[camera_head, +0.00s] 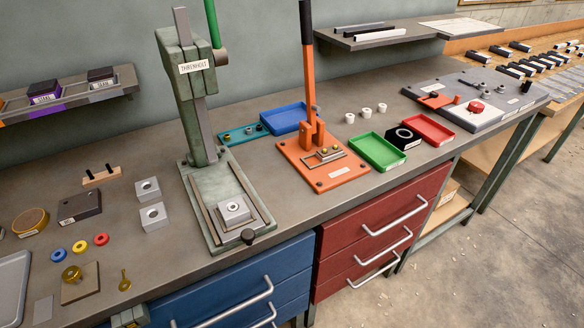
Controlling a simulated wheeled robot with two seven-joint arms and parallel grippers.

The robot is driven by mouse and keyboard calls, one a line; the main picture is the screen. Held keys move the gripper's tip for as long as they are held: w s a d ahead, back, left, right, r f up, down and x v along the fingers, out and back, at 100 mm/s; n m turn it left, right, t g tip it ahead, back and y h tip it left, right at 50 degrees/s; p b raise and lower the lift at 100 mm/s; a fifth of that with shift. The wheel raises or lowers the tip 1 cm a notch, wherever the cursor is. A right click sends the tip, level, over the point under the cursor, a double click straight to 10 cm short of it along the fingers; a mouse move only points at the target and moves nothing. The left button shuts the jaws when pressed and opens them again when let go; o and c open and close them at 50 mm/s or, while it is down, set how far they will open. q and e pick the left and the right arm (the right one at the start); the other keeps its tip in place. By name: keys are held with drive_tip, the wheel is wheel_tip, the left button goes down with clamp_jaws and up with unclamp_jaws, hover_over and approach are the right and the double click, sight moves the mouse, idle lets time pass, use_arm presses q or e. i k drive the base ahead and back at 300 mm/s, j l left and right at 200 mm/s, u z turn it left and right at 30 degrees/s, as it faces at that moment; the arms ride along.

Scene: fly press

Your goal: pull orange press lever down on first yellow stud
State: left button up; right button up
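The orange press (314,132) stands on an orange base plate near the middle of the bench. Its orange lever (309,75) stands nearly upright, with a dark upper part running up to the picture's top edge. A small fixture plate (325,158) lies on the base in front of the press column. Small yellow studs (323,151) show on this fixture, close together; they are too small to tell their exact number or seating. Neither of my grippers shows in the head view, and nothing touches the lever.
A green press (196,100) with a green lever stands left of the orange press. A blue tray (284,118) is behind, and a green tray (378,152) and a red tray (428,130) are to the right. A shelf (385,35) hangs above. Drawer handles (395,222) protrude below.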

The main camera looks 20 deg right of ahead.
sight(305, 6)
drive_tip(key=i+l+u, duration=0.1)
drive_tip(key=l+u, duration=0.35)
drive_tip(key=l, duration=0.2)
drive_tip(key=l+u, duration=0.4)
drive_tip(key=l, duration=0.2)
drive_tip(key=k+l+u, duration=0.1)
drive_tip(key=l+u, duration=0.35)
drive_tip(key=l, duration=0.2)
drive_tip(key=k+l+u, duration=0.2)
drive_tip(key=l+u, duration=0.25)
drive_tip(key=l, duration=0.15)
